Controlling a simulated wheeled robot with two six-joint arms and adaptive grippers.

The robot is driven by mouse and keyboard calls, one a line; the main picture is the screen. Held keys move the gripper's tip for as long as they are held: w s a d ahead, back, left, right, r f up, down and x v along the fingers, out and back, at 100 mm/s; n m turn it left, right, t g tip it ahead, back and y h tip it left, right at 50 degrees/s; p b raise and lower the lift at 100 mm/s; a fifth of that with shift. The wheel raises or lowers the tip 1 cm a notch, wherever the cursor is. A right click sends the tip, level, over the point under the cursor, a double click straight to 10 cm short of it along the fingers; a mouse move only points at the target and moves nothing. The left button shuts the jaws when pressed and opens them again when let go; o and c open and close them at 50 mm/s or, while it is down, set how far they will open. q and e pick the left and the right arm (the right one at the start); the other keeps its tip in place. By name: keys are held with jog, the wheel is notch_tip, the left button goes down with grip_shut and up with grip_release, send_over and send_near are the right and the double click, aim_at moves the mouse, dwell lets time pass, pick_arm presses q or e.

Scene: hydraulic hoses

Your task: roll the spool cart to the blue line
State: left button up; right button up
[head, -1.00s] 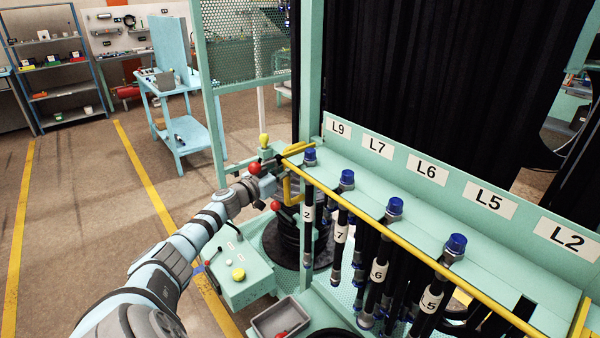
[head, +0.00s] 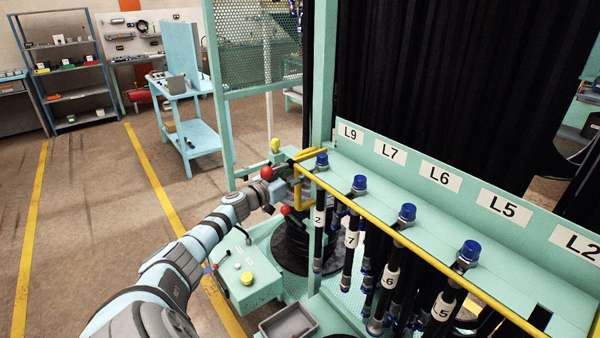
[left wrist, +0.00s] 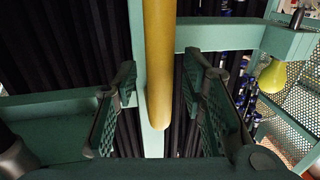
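The teal spool cart carries a black hose spool (head: 290,247) at its near left corner in the head view. A yellow handle (head: 306,196) stands at the left end of its hose rack. My left gripper (head: 287,183) is at that handle, small and partly hidden there. In the left wrist view a yellow bar (left wrist: 159,65) runs between my two finger pads (left wrist: 158,100), with a visible gap on both sides. My right gripper is out of view.
Labelled hoses with blue caps (head: 407,212) hang along the yellow rail. A control box (head: 247,280) with a yellow button and a grey tray (head: 290,323) are close by. A blue workbench (head: 188,125) and shelves (head: 75,80) stand behind. The floor at left is clear.

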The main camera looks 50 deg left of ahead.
pick_arm(q)
notch_tip(320, 180, up, 9)
jog(key=shift+w+a+f, duration=0.15)
jog(key=shift+a+r, duration=0.15)
jog(key=shift+r, duration=0.3)
jog(key=shift+a, duration=0.1)
